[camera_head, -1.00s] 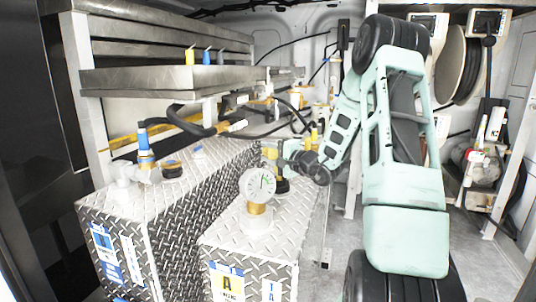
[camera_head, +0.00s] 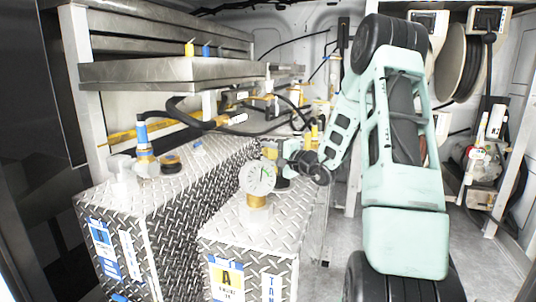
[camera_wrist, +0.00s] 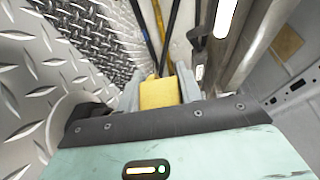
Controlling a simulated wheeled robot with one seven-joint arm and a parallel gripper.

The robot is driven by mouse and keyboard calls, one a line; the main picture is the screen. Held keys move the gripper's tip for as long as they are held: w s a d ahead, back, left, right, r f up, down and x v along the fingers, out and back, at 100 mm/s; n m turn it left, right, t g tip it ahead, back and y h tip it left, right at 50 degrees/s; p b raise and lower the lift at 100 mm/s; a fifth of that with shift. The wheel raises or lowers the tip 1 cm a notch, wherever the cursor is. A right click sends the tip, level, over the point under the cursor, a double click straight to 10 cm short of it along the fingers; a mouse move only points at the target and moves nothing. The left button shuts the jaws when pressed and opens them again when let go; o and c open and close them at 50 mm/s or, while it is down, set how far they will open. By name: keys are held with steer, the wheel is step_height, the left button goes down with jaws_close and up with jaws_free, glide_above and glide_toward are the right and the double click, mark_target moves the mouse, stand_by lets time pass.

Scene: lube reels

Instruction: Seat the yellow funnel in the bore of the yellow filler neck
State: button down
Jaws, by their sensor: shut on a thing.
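In the wrist view, a yellow piece (camera_wrist: 158,94), which looks like part of the yellow funnel, sits between the two grey fingers of my gripper (camera_wrist: 158,82). In the head view, my gripper (camera_head: 282,152) is above the near diamond-plate tank, just behind the dial gauge. A bit of yellow (camera_head: 270,152) shows at its fingertips. A dark round fitting (camera_head: 281,182) on the tank top is below the gripper, partly hidden by the gauge. I cannot clearly tell the yellow filler neck or its bore, nor whether the funnel touches it.
The dial gauge (camera_head: 258,178) stands close in front of my gripper on the near tank (camera_head: 255,240). The left tank (camera_head: 125,215) carries a blue-topped fitting (camera_head: 144,140). A metal shelf (camera_head: 150,74) and black hoses are behind.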

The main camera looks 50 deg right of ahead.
steer(key=shift+f+b, duration=1.8)
steer(key=shift+b, duration=0.15)
steer(key=c, duration=0.9)
jaws_free()
steer(key=shift+o, duration=0.2)
steer(key=s+b, duration=0.1)
steer(key=s, duration=1.6)
steer(key=shift+s, duration=0.15)
steer(key=shift+a+r, duration=0.1)
